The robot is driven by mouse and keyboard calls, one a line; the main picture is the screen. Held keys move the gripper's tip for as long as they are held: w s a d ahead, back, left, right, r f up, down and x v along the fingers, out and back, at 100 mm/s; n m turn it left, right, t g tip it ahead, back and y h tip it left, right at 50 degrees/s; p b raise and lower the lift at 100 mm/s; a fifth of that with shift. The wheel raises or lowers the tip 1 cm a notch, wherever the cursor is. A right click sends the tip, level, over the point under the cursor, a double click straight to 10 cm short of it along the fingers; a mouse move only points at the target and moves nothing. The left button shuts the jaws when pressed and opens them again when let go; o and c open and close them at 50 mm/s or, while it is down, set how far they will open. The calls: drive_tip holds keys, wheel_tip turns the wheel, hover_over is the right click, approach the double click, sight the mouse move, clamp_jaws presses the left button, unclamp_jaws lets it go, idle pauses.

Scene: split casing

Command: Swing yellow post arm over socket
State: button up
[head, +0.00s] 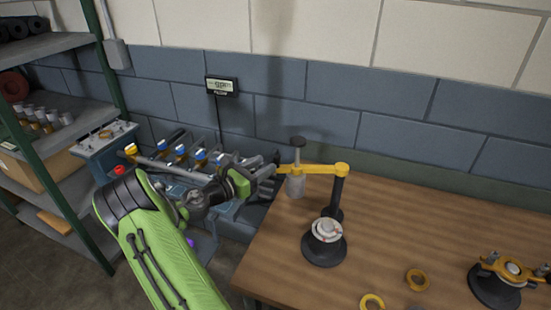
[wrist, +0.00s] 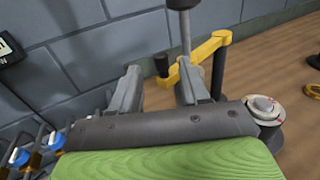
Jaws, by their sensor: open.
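The yellow post arm (head: 318,168) reaches left from the top of a dark upright post (head: 338,194). It carries a vertical rod with a black knob (head: 298,141) and a grey cylinder (head: 294,187) below. The socket, a white round piece with red marks on a black base (head: 325,250), stands in front of the post; the arm points away from it. My gripper (head: 274,169) is at the arm's free left end. In the wrist view my gripper (wrist: 158,68) is open, with the arm's dark end handle (wrist: 162,66) showing between the fingers; contact cannot be told.
The wooden table (head: 400,225) also holds yellow rings (head: 417,279) and a second black-based fixture (head: 497,285) at right. A blue rack with bottles (head: 180,155) and green-framed shelves stand at left. A small display (head: 222,86) hangs on the wall behind.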

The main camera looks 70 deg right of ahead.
sight(275, 159)
drive_tip(key=x, duration=0.6)
drive_tip(key=shift+s+d, duration=0.1)
drive_tip(key=shift+s, duration=0.05)
clamp_jaws()
